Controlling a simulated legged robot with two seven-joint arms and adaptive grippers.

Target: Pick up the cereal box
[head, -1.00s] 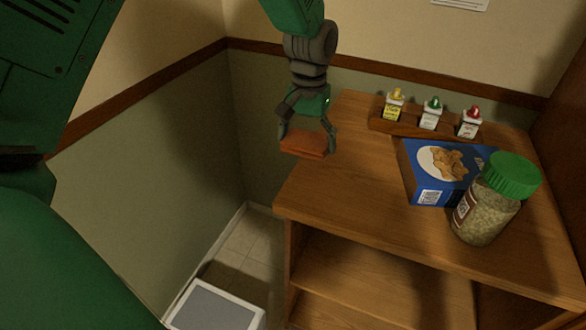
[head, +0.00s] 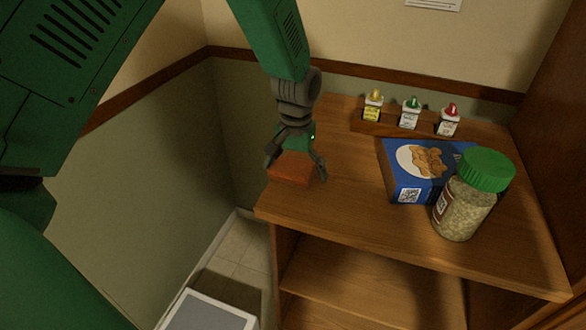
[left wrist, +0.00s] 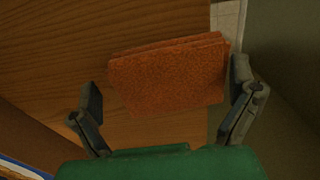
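The cereal box (head: 408,183), blue with a food picture on its top face, lies flat on the wooden counter, right of my left gripper. A blue and white edge, probably the same box (left wrist: 20,168), shows at the bottom left of the left wrist view. My left gripper (head: 296,170) is at the counter's left edge, apart from the box. Its widely spread fingers are around an orange-red slab (head: 289,168), which moves with it. In the left wrist view the slab (left wrist: 168,78) spans nearly the whole finger gap; contact at the left finger is unclear. My right gripper is not in view.
A jar with a green lid (head: 464,207) stands against the box's front right. A wooden rack (head: 391,131) with several small bottles is behind the box. The counter (head: 335,205) is clear between gripper and box.

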